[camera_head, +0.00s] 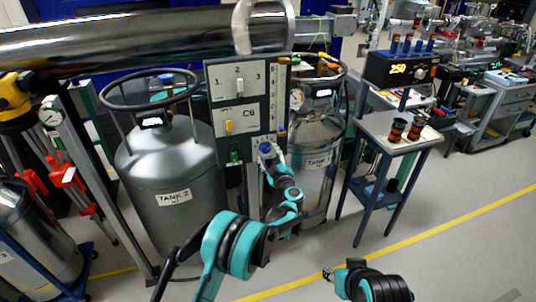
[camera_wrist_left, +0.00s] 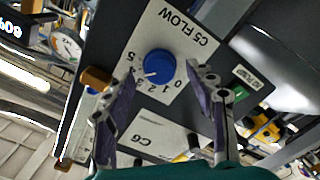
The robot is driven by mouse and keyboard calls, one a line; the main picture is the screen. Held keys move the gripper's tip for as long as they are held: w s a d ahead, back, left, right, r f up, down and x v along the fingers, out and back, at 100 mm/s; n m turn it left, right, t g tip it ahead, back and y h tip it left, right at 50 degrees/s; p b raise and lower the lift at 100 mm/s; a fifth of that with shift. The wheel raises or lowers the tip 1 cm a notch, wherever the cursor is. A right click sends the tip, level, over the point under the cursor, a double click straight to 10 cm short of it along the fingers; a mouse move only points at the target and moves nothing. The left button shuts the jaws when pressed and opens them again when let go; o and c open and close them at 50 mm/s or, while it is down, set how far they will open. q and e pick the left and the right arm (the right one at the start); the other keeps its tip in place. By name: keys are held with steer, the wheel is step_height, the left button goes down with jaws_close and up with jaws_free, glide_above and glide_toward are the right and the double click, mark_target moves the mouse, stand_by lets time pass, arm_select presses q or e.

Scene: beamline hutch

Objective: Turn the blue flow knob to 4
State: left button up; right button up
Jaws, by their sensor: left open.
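The blue flow knob (camera_wrist_left: 159,65) sits on a white plate marked "C5 FLOW" (camera_wrist_left: 178,28) in the left wrist view. Its white pointer line points down-left toward the low numbers near 1 and 2; the exact reading is too small to tell. My left gripper (camera_wrist_left: 163,80) is open, its two fingers on either side of the knob's near side, with no clear contact visible. In the head view my left gripper (camera_head: 268,153) is at the lower part of the grey panel and mostly covers the knob. Part of my right arm shows at the bottom; its gripper is not clear.
The panel (camera_head: 243,88) also carries numbered switches, a yellow switch (camera_head: 228,127) and a green switch (camera_head: 234,156). Silver tanks (camera_head: 170,170) stand beside and behind it. A small table (camera_head: 397,135) stands to the right.

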arm_select(q)
steer(key=v, duration=1)
steer(key=shift+s, duration=0.4)
steer(key=shift+r, duration=0.1)
step_height(320, 180, up, 16)
steer(key=s+a+m+t+h, duration=0.1)
steer(key=a+m+t+h, duration=0.15)
steer(key=m+h, duration=0.3)
steer(key=s+a+r+m+g+h, duration=0.1)
steer(key=s+r+m+g+h, duration=0.1)
steer(key=s+r+m+h, duration=0.4)
steer(key=s+a+f+g+y, duration=0.2)
steer(key=s+a+f, duration=0.4)
steer(key=s, duration=0.4)
steer(key=s+a+f+g+y, duration=0.2)
steer(key=s+a+f+g, duration=0.3)
steer(key=s, duration=0.6)
steer(key=s+a+f+m+g+y, duration=0.1)
steer(key=s+a+f+g+y, duration=0.1)
steer(key=s+a+f, duration=0.5)
steer(key=s+f+g, duration=0.1)
steer(key=s+f, duration=0.1)
steer(key=s, duration=0.2)
steer(key=shift+a+g, duration=0.2)
steer(key=shift+g, duration=0.15)
